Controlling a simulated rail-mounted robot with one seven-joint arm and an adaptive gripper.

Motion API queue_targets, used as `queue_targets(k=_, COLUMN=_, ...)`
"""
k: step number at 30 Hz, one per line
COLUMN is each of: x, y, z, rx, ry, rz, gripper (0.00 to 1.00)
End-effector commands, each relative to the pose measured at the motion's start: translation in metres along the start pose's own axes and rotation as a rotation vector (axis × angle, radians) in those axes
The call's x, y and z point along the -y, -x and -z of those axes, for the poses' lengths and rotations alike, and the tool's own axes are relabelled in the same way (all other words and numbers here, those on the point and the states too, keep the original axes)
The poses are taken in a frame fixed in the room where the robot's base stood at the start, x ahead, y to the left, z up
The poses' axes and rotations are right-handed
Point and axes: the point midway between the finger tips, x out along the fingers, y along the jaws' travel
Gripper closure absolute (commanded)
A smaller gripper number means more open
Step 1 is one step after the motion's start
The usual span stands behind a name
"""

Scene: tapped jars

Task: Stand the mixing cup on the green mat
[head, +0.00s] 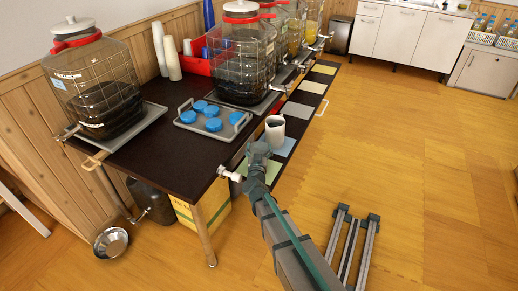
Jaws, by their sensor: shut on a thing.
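The fingertips are small in view, and I cannot tell whether the cup's base touches the surface. A green mat (272,174) shows beside and below my gripper, partly hidden by it. A pale blue-green mat (285,147) lies just beyond it, by the cup.
Further mats, grey (298,110) and yellowish (324,69), run back along the table's right side. A grey tray (188,118) with several blue lids stands left of the cup. Large tapped jars (105,85) line the back. A tap (230,174) juts out near my gripper.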

Motion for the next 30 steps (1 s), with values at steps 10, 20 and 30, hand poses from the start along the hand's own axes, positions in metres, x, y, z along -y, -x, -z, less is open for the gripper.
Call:
queue_targets(k=10, x=-0.0001, y=-0.0001, z=-0.004, rx=0.0, ry=0.0, rz=0.0, gripper=0.86)
queue_targets(k=20, x=-0.0001, y=0.0, z=-0.0058, rx=0.0, ry=0.0, rz=0.0, gripper=0.86)
queue_targets(k=30, x=0.0, y=0.0, z=-0.0059, rx=0.0, ry=0.0, rz=0.0, gripper=0.0)
